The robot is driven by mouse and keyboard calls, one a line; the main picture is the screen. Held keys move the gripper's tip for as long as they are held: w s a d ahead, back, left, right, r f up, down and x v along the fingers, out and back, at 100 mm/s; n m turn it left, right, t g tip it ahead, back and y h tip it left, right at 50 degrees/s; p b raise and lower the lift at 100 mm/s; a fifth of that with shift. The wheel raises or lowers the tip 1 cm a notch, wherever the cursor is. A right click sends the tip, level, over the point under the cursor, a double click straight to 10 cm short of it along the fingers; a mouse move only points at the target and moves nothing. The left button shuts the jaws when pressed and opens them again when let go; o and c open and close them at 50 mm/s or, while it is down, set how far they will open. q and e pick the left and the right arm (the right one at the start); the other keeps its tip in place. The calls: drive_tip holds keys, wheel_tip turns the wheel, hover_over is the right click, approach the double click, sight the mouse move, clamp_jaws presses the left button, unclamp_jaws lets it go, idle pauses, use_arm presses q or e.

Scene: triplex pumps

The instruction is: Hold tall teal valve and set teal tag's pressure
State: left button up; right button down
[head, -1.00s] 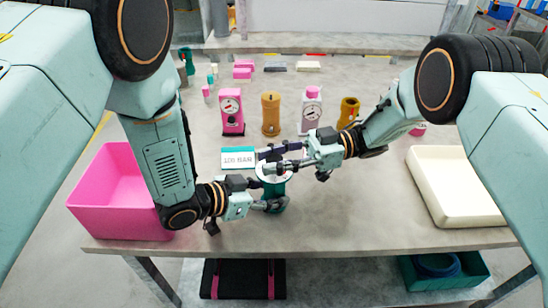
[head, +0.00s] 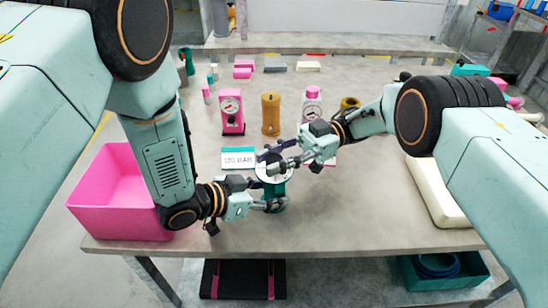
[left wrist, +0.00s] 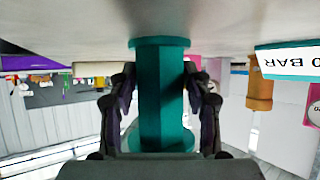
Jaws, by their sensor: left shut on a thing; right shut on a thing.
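The tall teal valve (head: 276,188) stands upright near the table's front, with a pale round gauge face (head: 266,173) partly covered by my right fingers. My left gripper (head: 272,203) is shut around its lower body. In the left wrist view, upside down, the teal body (left wrist: 162,95) sits between the two fingers of my left gripper (left wrist: 160,100). My right gripper (head: 272,158) is shut at the valve's top; the knob there is hidden. The teal tag (head: 238,158) stands just behind left, with a white face ending in "0 BAR"; the gauge reading is too small to tell.
A pink bin (head: 115,195) stands at the left and a cream tray (head: 437,190) at the right. Behind are a pink pump (head: 232,112), an ochre cylinder (head: 271,114) and another pink-topped gauge unit (head: 311,105). The front table strip is clear.

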sight(274, 158)
idle(0.5)
drive_tip(key=c, duration=0.9)
unclamp_jaws()
drive_tip(key=shift+c, duration=0.2)
wheel_tip(274, 158, up, 10)
